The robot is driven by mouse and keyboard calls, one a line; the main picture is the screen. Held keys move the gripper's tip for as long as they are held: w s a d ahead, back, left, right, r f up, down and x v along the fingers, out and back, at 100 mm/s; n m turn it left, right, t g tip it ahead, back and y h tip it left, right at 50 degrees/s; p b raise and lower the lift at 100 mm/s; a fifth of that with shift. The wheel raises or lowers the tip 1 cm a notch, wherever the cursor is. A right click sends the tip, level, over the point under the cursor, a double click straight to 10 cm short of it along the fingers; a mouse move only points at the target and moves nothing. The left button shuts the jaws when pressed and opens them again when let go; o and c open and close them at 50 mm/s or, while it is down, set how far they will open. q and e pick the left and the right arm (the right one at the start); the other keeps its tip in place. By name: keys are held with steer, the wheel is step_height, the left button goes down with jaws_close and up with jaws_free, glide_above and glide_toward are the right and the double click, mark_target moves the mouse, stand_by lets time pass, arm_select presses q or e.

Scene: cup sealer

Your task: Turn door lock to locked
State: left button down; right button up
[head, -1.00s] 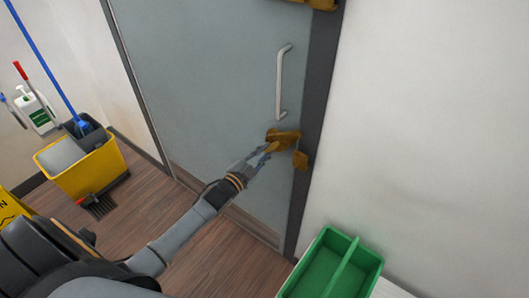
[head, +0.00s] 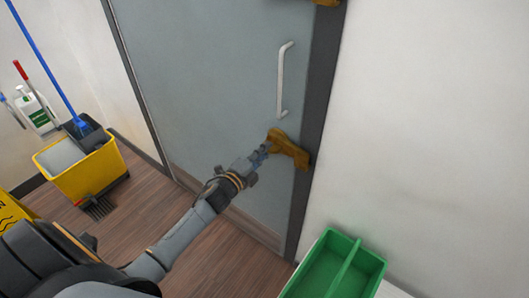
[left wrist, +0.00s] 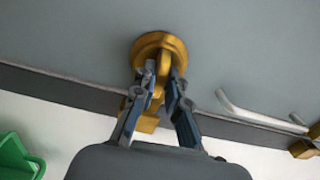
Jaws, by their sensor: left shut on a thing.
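The brass door lock (head: 286,147) sits low on the right edge of the grey door (head: 215,80), below the silver handle (head: 281,80). In the head view its brass part slants down to the right and reaches the dark door frame, with no visible gap. My left gripper (head: 264,149) is shut on the lock's turning piece. In the left wrist view the round brass base (left wrist: 152,43) is against the door, and the curved turning piece (left wrist: 163,82) lies between my fingers. A brass block on the frame is partly hidden behind them. My right gripper is not in view.
A green divided tray (head: 333,266) is at the lower right, near the wall. A yellow mop bucket (head: 85,165) with a blue-handled mop stands at the left, near a yellow sign (head: 12,212). Wood floor is open before the door.

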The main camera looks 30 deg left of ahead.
arm_select(q)
steer(key=shift+m, duration=0.3)
steer(key=c, duration=1.4)
jaws_free()
steer(key=shift+o, duration=0.2)
steer(key=shift+s, duration=0.15)
steer(key=s+a, duration=0.1)
steer(key=s, duration=1)
steer(key=shift+s+a, duration=0.35)
steer(key=s+f+n+g+y, duration=0.1)
steer(key=s+f+n+g, duration=0.3)
steer(key=f, duration=0.7)
steer(key=s+d+f+n+g+y, duration=0.1)
steer(key=s+f+n+g, duration=0.3)
steer(key=f, duration=0.7)
steer(key=s+f+n+y, duration=0.1)
steer(key=s+f+n, duration=0.2)
steer(key=s+f, duration=0.55)
steer(key=s+d+f+n+g, duration=0.3)
steer(key=s+f, duration=0.5)
steer(key=s, duration=0.4)
steer(key=s+d+f+n+g, duration=0.3)
steer(key=s+f, duration=0.6)
steer(key=s, duration=0.3)
steer(key=d+g, duration=0.1)
steer(key=g, duration=0.1)
steer(key=shift+d+f+g, duration=0.2)
steer(key=shift+f+g, duration=0.05)
steer(key=shift+g, duration=0.15)
